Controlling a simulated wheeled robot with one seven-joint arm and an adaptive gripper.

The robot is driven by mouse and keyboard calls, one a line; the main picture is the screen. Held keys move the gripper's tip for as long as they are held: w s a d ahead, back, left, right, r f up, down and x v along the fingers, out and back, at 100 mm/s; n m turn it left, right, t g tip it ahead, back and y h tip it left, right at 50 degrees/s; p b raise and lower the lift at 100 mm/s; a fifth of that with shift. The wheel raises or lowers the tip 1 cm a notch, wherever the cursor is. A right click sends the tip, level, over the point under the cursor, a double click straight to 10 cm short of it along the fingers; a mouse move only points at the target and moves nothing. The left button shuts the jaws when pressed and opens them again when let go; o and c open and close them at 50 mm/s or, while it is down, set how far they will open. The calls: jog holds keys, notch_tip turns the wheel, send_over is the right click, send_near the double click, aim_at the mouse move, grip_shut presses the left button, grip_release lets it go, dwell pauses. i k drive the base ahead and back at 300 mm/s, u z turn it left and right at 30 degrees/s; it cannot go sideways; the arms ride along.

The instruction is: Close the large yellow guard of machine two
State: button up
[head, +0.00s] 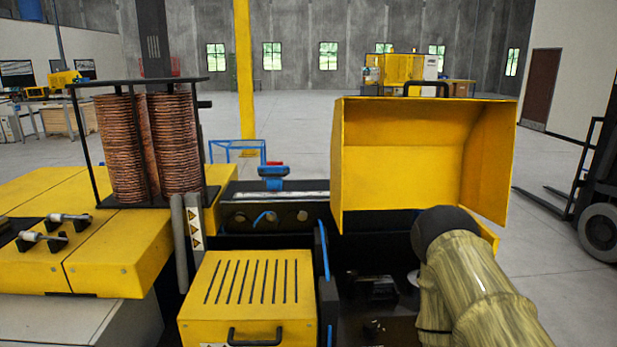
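The large yellow guard (400,150) stands raised and open on the right part of the machine, its hollow inside facing me. A black handle (427,86) shows at its top edge. Below it the machine's dark interior (375,290) is uncovered. My arm, in a tan patterned sleeve with a dark round joint, reaches in from the lower right and overlaps the guard's lower right corner. My gripper is not visible. I cannot tell whether any part of my arm touches the guard.
A smaller slotted yellow cover (250,290) with a black handle is down at front centre. Copper coils (150,145) stand on a rack at left, by yellow covers (110,265). A forklift (597,190) stands at far right. Open floor (300,115) lies behind the machine.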

aim_at(404, 152)
jog(key=k, duration=0.6)
jog(key=z, duration=0.65)
jog(key=i, duration=1.05)
jog(key=u, duration=0.2)
